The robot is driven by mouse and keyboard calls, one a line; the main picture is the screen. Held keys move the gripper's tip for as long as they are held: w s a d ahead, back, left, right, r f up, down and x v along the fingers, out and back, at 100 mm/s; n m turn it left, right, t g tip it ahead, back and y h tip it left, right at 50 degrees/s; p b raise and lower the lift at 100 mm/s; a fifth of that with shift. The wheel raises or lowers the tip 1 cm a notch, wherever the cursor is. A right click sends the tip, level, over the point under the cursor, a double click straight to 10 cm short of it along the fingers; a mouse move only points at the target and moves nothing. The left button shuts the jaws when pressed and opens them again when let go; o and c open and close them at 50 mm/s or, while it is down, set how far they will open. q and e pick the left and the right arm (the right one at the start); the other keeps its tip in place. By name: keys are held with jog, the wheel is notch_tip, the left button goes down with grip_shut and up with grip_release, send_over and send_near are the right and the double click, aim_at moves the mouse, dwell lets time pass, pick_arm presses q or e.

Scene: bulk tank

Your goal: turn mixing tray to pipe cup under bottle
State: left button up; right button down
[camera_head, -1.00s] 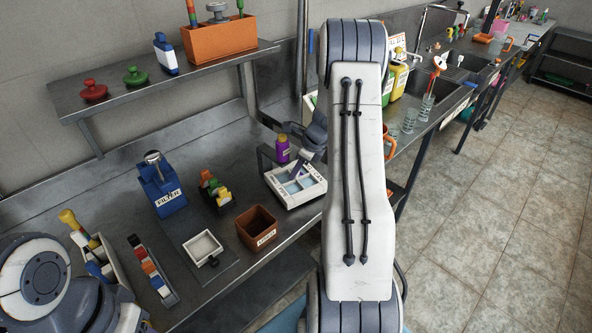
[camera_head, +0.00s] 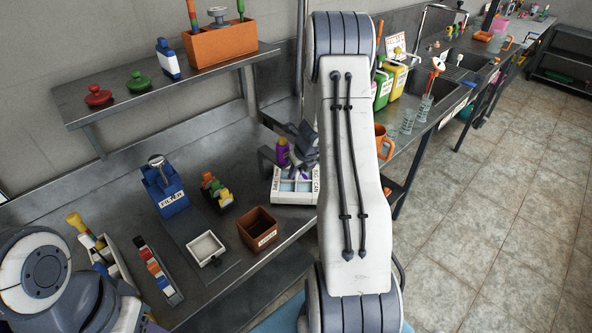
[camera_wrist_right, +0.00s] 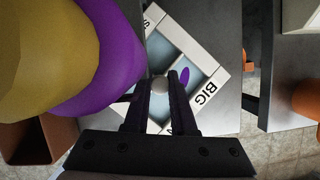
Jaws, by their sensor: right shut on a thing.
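The white mixing tray (camera_head: 275,198) stands on the steel bench, its light blue compartments partly covered by my right gripper. In the right wrist view the tray (camera_wrist_right: 213,93) shows diagonally, with the word BIG on one side. The purple bottle with a yellow part (camera_head: 282,152) is just behind the tray and looms at the upper left of the wrist view (camera_wrist_right: 120,60). I cannot make out a pipe cup. My left arm shows at the lower left, but its gripper is out of view.
A brown box (camera_head: 258,222), a small white tray (camera_head: 206,249) and a blue filter holder (camera_head: 170,203) stand left of the mixing tray. A shelf (camera_head: 150,90) hangs above. An orange mug (camera_head: 382,140) and jugs stand beyond my right arm.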

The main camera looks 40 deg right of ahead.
jog(key=shift+m, duration=0.5)
jog(key=c, duration=0.7)
grip_release()
jog(key=shift+c, duration=0.2)
jog(key=p+v, duration=0.4)
jog(key=v, duration=0.6)
jog(key=shift+a+r, duration=0.2)
jog(key=shift+a, duration=0.05)
jog(key=shift+s, duration=0.1)
